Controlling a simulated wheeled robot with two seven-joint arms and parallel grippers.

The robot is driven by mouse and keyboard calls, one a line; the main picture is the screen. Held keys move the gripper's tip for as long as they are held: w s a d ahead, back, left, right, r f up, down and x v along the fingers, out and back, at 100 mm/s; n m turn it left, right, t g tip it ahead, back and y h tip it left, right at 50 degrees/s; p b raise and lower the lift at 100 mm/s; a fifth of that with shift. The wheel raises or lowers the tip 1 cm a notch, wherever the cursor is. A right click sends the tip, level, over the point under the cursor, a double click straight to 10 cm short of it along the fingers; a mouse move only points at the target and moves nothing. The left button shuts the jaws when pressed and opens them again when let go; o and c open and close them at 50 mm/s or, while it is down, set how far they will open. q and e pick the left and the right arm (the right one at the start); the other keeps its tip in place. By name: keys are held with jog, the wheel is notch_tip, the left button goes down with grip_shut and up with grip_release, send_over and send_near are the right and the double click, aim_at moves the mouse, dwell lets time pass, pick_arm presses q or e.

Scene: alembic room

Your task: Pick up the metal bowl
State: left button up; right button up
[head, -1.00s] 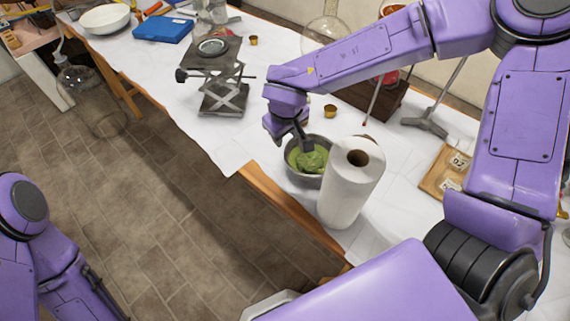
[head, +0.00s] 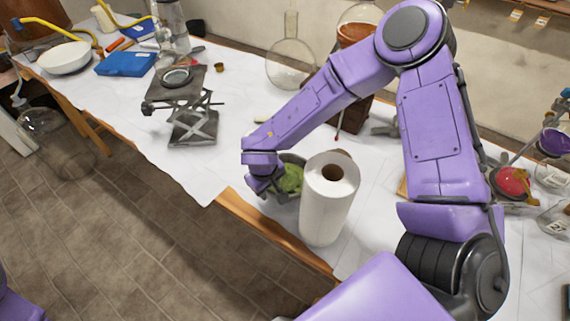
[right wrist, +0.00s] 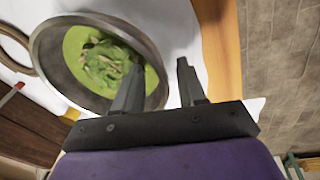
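The metal bowl (head: 294,158) stands on the white-covered table near its front edge, partly hidden behind my right gripper and a paper roll. It holds something green with darker leafy bits. In the right wrist view the bowl (right wrist: 46,62) fills the upper left. My right gripper (right wrist: 160,80) is open at its near wall. One finger is over the inside of the bowl and the other is outside, with the rim between them. In the head view the right gripper (head: 271,188) is low at the bowl's left side. My left gripper is out of view.
A white paper roll (head: 326,215) stands upright close to the bowl's right. A lab jack (head: 190,100) holds a small dish to the left. Clear table lies between the jack and the bowl.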

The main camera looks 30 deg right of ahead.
grip_shut()
jog(key=shift+r, duration=0.1)
notch_tip(320, 180, up, 10)
jog(key=p, duration=0.1)
dwell(0.8)
